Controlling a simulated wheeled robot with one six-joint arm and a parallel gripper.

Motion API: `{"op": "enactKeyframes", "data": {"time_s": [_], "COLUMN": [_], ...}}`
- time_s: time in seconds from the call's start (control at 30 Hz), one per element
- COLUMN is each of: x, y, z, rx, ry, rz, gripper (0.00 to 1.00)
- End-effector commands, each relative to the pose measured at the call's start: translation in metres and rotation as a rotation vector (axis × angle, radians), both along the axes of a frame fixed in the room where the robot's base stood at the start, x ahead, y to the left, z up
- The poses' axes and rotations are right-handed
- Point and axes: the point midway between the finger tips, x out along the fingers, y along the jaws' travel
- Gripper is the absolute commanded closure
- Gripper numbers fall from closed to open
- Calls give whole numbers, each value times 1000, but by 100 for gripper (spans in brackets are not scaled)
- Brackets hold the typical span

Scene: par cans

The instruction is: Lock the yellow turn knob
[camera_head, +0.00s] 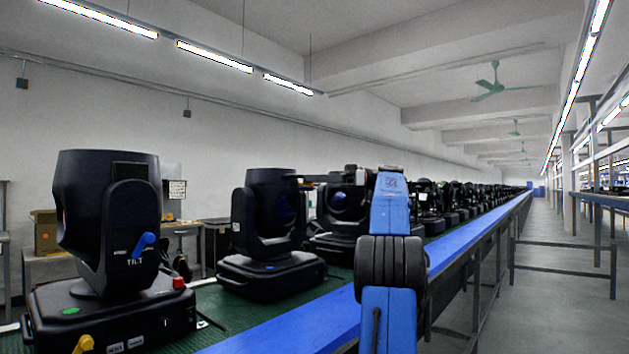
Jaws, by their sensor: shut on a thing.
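The yellow turn knob (83,344) shows at the bottom left edge of the view, low on the base of the nearest black moving-head light (108,240). Its lower part is cut off by the frame. My blue and black arm rises right of centre. At its top, a dark wrist part points left, with my gripper (306,178) near the upper right of the second black light (268,222). The gripper is far from the yellow knob and apart from it. The fingers are small and dark against the lights, and what lies between them cannot be made out.
The nearest light has a blue knob (145,243) marked TILT and a red knob (178,282). Several more black lights stand in a row along the green belt (215,305). A blue rail (300,328) edges the belt. The aisle (560,300) at right is clear.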

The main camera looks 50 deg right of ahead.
Motion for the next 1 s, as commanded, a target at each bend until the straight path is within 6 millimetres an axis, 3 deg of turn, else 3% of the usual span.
{"op": "enactKeyframes", "data": {"time_s": [0.47, 0.5, 1.0], "x": [1, 1, 6], "y": [0, 0, 4], "z": [0, 0, 0], "rx": [0, 0, 0], "ry": [0, 0, 0], "rz": [10, 10, 14], "gripper": [100, 86, 85]}}
